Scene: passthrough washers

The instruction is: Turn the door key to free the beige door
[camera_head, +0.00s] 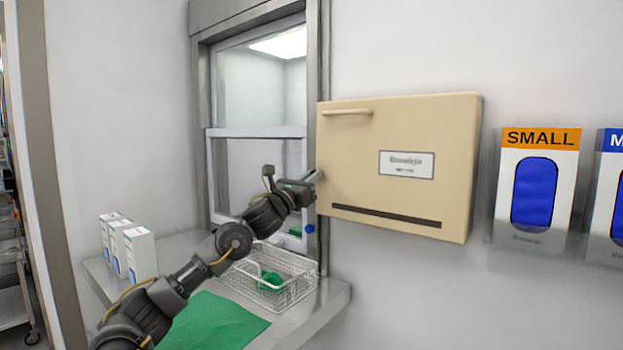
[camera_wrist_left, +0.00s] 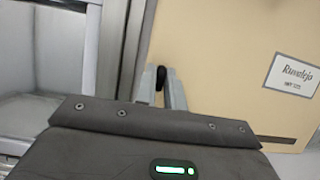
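The beige door (camera_head: 350,150) is a boxy wall-mounted panel with a handle bar at its upper left, a label and a dark slot; it looks closed. My left gripper (camera_head: 316,177) reaches its lower left edge, beside the metal window frame. In the left wrist view a small black piece, which looks like the door key (camera_wrist_left: 160,75), stands between my left fingertips (camera_wrist_left: 161,88). The fingers are close together and appear shut on it. The key is hidden by the gripper in the head view. My right gripper is not in view.
A sash window in a metal frame (camera_head: 313,60) stands left of the door. Below it, a steel shelf (camera_head: 335,297) holds a wire basket (camera_head: 296,291), a green cloth (camera_head: 215,325) and white boxes (camera_head: 140,255). Glove dispensers (camera_head: 537,190) hang at the right.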

